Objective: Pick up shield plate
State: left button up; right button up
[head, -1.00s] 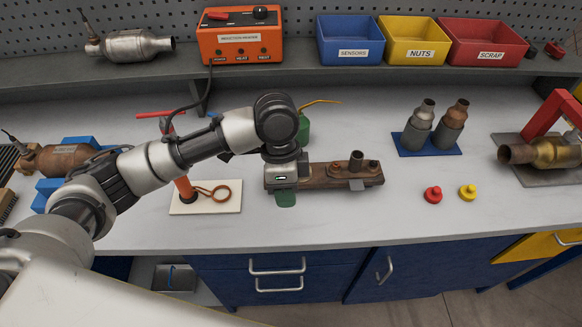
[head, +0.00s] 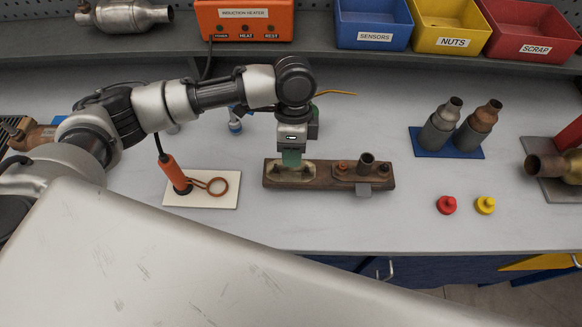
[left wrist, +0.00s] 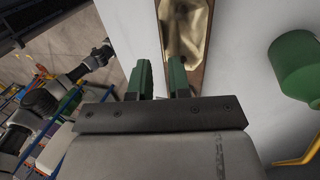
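The shield plate, a dull tan-gold shaped piece, lies on the left end of a rusty brown bar-shaped part (head: 326,183) on the bench. It shows in the left wrist view as a crumpled-looking gold plate (left wrist: 184,28). My left gripper (head: 291,158) points down just above the plate and partly covers it in the head view. Its green fingers (left wrist: 161,76) stand apart with nothing between them in the left wrist view. Whether the fingertips touch the plate I cannot tell. My right gripper is not in view.
An induction coil with an orange handle (head: 170,173) lies on a white board to the left. A green can (left wrist: 296,65) stands close behind the gripper. Two sensor-like parts on a blue mat (head: 447,152) and red (head: 446,205) and yellow (head: 485,205) caps are to the right.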

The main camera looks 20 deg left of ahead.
aim_at(290, 170)
pick_arm(q)
jog(key=shift+f, duration=0.3)
jog(key=p+x, duration=0.2)
jog(key=x, duration=0.2)
jog(key=shift+a+f, duration=0.15)
jog(key=shift+f, duration=0.1)
jog(key=shift+s+f, duration=0.15)
jog(key=shift+f, duration=0.05)
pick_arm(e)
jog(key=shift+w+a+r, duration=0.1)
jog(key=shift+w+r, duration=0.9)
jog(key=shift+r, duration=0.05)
pick_arm(q)
grip_shut()
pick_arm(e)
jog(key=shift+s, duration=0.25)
